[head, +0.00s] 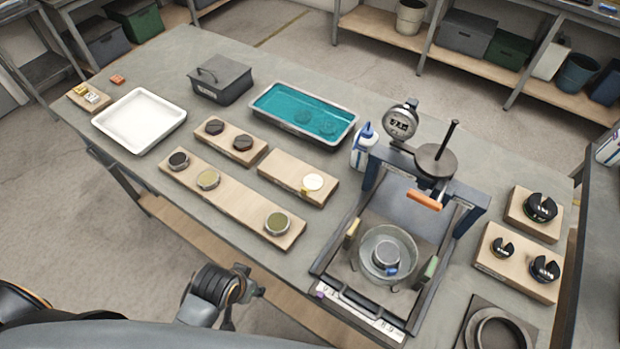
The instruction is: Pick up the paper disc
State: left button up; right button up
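A pale cream disc (313,182), which looks like the paper disc, lies on a short wooden board (285,172) near the middle of the table. A small yellow tab sits at its lower left edge. My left gripper (252,296) is low in the head view, off the table's front edge, well apart from the disc. Its fingers are small and seen at an angle, so I cannot tell whether they are open or shut. Nothing is visible between them. My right gripper is not in view.
A long board (240,207) with several round pieces lies between my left gripper and the disc. A teal-filled tray (290,105) and white bottle (363,148) stand behind. A lever press (415,225) stands to the right. A white tray (140,120) is at left.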

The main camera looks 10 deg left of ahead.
pick_arm(q)
jog(key=w+d+r+t+p, duration=0.2)
jog(key=w+r, duration=0.1)
jog(key=r, duration=1.2)
jog(key=w+d+r+m+t+h, duration=0.2)
jog(key=w+d+r, duration=0.15)
jog(key=w, duration=0.25)
jog(key=t+h+p, duration=0.1)
send_near(303, 190)
jog(key=w+f, duration=0.2)
jog(key=shift+w+d+f+p, duration=0.3)
jog(key=shift+w+d+p, duration=0.1)
jog(key=shift+w+d, duration=0.1)
jog(key=p+x, duration=0.1)
jog(key=x, duration=0.2)
jog(key=shift+f, duration=0.2)
jog(key=shift+w+d+f, duration=0.25)
jog(key=shift+w+f, duration=0.05)
jog(key=shift+f, duration=0.2)
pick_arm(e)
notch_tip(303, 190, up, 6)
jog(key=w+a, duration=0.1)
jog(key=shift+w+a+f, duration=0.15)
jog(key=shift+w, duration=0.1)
